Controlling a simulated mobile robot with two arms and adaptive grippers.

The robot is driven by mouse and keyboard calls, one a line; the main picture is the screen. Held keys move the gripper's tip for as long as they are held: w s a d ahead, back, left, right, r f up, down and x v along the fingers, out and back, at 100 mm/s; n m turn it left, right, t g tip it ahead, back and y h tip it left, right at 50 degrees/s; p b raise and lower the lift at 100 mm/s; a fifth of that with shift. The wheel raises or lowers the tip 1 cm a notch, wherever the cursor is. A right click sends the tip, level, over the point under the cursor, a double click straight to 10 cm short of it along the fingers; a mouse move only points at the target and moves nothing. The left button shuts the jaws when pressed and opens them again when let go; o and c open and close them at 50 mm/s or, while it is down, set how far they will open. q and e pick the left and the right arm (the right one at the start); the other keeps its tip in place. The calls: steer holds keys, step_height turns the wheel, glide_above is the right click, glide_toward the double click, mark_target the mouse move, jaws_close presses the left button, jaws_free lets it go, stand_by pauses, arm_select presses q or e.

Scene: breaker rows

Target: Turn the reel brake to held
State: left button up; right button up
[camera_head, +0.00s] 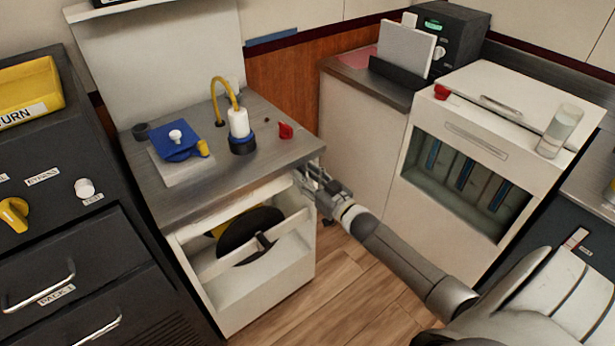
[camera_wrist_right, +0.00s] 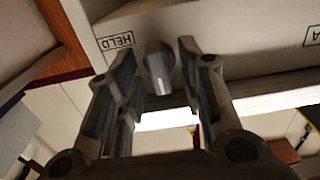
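The reel brake knob (camera_wrist_right: 158,68) is a small grey knob on a pale panel (camera_wrist_right: 225,35) in the right wrist view. A HELD label (camera_wrist_right: 116,41) is to its left, and part of another label (camera_wrist_right: 312,36) shows at the right edge. I cannot tell the knob's setting clearly. My right gripper (camera_wrist_right: 158,52) is open, with one finger on each side of the knob and visible gaps. In the head view the right gripper (camera_head: 316,182) is at the right front edge of the reel cabinet (camera_head: 270,287) and hides the knob. My left gripper is not in view.
A dark reel (camera_head: 240,231) sits in the cabinet's open front. The metal top (camera_head: 205,182) carries a blue device (camera_head: 177,143), a white bottle (camera_head: 239,124) and a red knob (camera_head: 285,130). A white cabinet (camera_head: 430,195) stands right of a floor gap (camera_head: 345,270).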

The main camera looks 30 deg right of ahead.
jaws_close()
steer(key=shift+m, duration=0.3)
steer(key=m+p, duration=0.1)
steer(key=m, duration=0.1)
steer(key=shift+m+p, duration=0.35)
steer(key=shift+m, duration=0.05)
steer(key=m, duration=0.3)
steer(key=shift+d+m, duration=0.1)
steer(key=shift+m, duration=0.2)
steer(key=shift+d+f+m+b, duration=0.15)
steer(key=shift+m+b, duration=0.45)
steer(key=shift+m, duration=2.1)
steer(key=shift+a+f+m+b, duration=0.1)
steer(key=shift+m+b, duration=0.45)
steer(key=shift+m, duration=2.15)
